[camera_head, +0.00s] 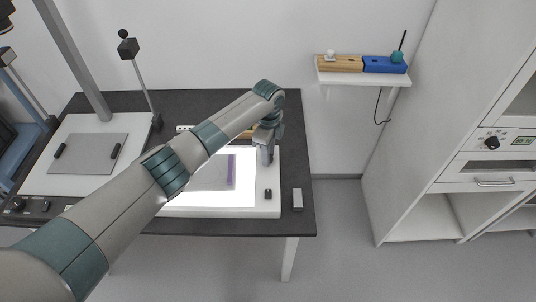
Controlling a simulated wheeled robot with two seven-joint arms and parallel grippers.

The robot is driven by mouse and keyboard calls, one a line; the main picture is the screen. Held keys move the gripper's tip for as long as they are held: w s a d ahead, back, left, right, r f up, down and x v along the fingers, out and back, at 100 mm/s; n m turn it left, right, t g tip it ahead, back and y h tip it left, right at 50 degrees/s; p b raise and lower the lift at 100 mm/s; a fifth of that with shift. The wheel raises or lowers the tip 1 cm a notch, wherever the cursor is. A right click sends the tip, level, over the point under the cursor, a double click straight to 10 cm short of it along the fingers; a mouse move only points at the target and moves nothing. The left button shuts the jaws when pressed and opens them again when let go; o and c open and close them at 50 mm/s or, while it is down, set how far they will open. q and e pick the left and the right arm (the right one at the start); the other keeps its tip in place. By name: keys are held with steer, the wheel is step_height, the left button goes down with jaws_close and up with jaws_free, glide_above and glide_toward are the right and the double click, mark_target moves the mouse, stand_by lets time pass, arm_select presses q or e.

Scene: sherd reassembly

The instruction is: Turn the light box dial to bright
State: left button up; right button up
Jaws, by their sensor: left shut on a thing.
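The light box (271,206) lies on the dark table, a white frame around a brightly lit panel. My left gripper (267,160) points down over the right strip of its frame, toward the back. It is shut on what seems to be the light box dial, which its fingers hide. A small black knob or switch (267,193) sits on the same strip, nearer the front and apart from the gripper. My right gripper is out of view.
My left arm crosses the table and covers part of the light box. A grey sheet with a purple strip (231,170) lies on the lit panel. A small grey block (297,199) stands right of the box. A copy stand (60,185) fills the table's left.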

arm_select(q)
steer(key=shift+w+r+m, duration=0.1)
steer(key=shift+m, duration=0.5)
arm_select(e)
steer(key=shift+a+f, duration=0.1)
arm_select(q)
steer(key=o, duration=1)
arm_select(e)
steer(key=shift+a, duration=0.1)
arm_select(q)
steer(key=shift+o, duration=0.2)
step_height(320, 180, up, 17)
steer(key=b, duration=0.3)
steer(key=shift+r+b, duration=0.2)
steer(key=shift+b, duration=0.2)
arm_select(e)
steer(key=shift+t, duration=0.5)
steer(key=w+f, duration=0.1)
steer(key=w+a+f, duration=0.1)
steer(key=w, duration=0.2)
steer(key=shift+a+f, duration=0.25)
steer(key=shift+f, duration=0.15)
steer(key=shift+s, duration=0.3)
